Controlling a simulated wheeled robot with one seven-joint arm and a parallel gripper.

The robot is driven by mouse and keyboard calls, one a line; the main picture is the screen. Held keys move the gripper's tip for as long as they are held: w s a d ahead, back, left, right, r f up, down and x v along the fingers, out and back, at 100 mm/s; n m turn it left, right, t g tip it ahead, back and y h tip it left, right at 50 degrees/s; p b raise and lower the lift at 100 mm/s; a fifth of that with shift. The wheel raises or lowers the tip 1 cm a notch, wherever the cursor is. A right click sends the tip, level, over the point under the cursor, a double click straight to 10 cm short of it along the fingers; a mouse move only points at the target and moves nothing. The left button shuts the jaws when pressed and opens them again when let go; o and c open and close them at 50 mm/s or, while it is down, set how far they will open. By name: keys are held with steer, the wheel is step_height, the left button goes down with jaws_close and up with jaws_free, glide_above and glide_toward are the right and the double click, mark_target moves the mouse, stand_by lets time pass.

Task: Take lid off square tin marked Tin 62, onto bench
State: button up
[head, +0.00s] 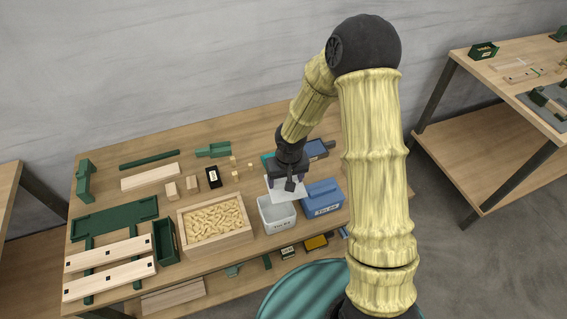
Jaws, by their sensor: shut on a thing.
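A light grey square tin (278,219) stands on the bench (130,165) with its top open. Its front label starts with "Tin"; the number is too small to read surely. My gripper (289,185) is shut on a pale lid (287,195). The lid is above and just behind the open tin, apart from the tin's rim as far as I can tell. The gripper hides part of the lid.
A blue tin (323,204) with its lid on stands close to the right. A wooden box of pale pellets (188,236) stands to the left. Small blocks and a black labelled box (213,176) lie behind. Bare bench shows between the parts.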

steer(key=d+r+m+p, duration=0.1)
steer(key=d+m+p, duration=0.1)
steer(key=d+p, duration=0.7)
steer(key=shift+w+d+r, duration=0.35)
steer(key=shift+w+d, duration=0.1)
steer(key=shift+d, duration=0.3)
steer(key=shift+w, duration=0.1)
